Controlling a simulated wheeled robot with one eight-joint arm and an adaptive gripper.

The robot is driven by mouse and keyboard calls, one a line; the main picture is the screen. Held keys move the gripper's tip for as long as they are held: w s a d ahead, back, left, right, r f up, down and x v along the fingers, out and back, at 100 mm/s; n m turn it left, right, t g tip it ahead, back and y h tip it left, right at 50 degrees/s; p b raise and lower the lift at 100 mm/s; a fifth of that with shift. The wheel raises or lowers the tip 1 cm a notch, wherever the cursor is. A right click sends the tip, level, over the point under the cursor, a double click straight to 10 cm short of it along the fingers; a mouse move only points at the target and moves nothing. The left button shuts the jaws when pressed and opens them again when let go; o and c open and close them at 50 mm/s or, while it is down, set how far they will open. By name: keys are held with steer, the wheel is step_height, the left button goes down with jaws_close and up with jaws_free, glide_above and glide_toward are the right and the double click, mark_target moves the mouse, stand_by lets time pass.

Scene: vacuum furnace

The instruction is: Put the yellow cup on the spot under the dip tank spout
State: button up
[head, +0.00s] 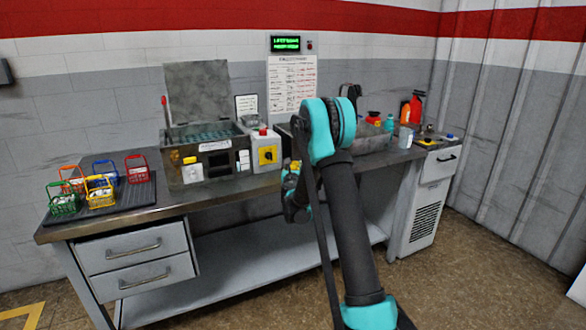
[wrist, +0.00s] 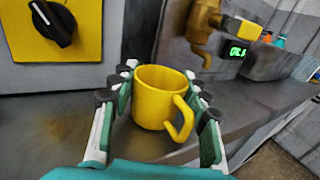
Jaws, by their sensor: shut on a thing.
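The yellow cup (wrist: 155,98) is upright between the fingers of my gripper (wrist: 160,92) in the wrist view, its handle toward the lower right. The gripper is shut on it, with a finger on each side. The cup is over the bench top; I cannot tell whether its base touches it. A brass spout (wrist: 203,32) with a yellow lever is beyond the cup, up and to the right, on a grey metal tank wall (wrist: 180,60). The spot under the spout is largely hidden. In the head view my gripper (head: 293,195) is at the bench's front edge, and my arm hides the spout.
A yellow switch panel with a black knob (wrist: 52,18) stands close at left. A green display (wrist: 236,52) is right of the spout. Several coloured bottles (head: 408,110) stand at the bench's right. Small wire baskets (head: 100,190) sit on a mat at left.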

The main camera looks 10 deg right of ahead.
step_height(320, 180, up, 19)
steer(key=y, duration=0.1)
glide_above(293, 163)
steer(key=s+d, duration=0.3)
steer(key=s, duration=0.1)
step_height(293, 163, down, 10)
steer(key=s+d+f+n+y, duration=0.1)
steer(key=s+f, duration=0.5)
steer(key=f, duration=0.1)
steer(key=shift+s+f+n+y, duration=0.25)
steer(key=shift+n+y, duration=0.15)
